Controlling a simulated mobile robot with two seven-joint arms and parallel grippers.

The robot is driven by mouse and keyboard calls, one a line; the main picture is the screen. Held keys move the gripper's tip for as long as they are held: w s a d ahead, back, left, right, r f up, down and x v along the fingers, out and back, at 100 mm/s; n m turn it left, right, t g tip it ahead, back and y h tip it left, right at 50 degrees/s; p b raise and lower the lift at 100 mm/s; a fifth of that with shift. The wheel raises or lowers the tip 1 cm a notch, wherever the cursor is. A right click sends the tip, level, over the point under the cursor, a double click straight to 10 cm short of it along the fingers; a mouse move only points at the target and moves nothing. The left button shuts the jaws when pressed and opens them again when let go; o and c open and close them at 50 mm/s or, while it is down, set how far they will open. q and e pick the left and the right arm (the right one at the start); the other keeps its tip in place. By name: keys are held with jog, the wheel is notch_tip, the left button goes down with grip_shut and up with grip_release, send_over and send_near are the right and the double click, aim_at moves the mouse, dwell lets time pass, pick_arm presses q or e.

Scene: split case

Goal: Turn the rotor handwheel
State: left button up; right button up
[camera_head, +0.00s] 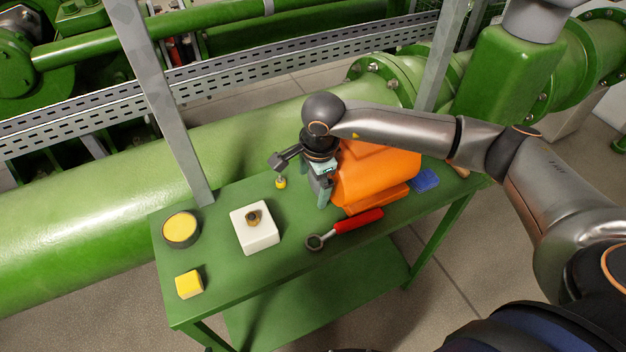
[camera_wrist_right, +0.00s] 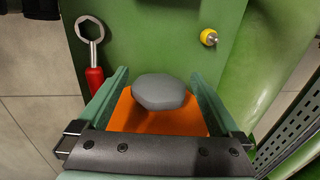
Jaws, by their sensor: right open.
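A grey rounded knob (camera_wrist_right: 162,92), which looks like the rotor handwheel, shows in the right wrist view against an orange case. The orange case (camera_head: 382,173) stands on the green table; in the head view its left end is partly behind my right gripper and the knob cannot be made out. My right gripper (camera_head: 322,192) points down at that left end. In the right wrist view its fingers (camera_wrist_right: 161,78) are open, one on each side of the knob, with a narrow gap seen at each side. My left gripper is not in view.
A red-handled ring wrench (camera_head: 345,228) lies in front of the case. A white block (camera_head: 257,236), a yellow-topped round tin (camera_head: 181,229), a yellow cube (camera_head: 189,284), a small yellow-and-grey piece (camera_head: 280,183) and a blue block (camera_head: 426,179) are on the green table (camera_head: 215,280). A grey post (camera_head: 165,110) rises behind.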

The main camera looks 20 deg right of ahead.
jog(key=c, duration=1.2)
jog(key=shift+c, duration=0.2)
jog(key=shift+w+g+b, duration=0.15)
jog(key=shift+g+b, duration=0.25)
jog(key=shift+g, duration=0.6)
jog(key=shift+f+g+b, duration=0.1)
jog(key=shift+g+b, duration=0.35)
jog(key=shift+g, duration=0.35)
jog(key=shift+g+b, duration=1.1)
jog(key=shift+g, duration=0.1)
jog(key=shift+g+b, duration=0.4)
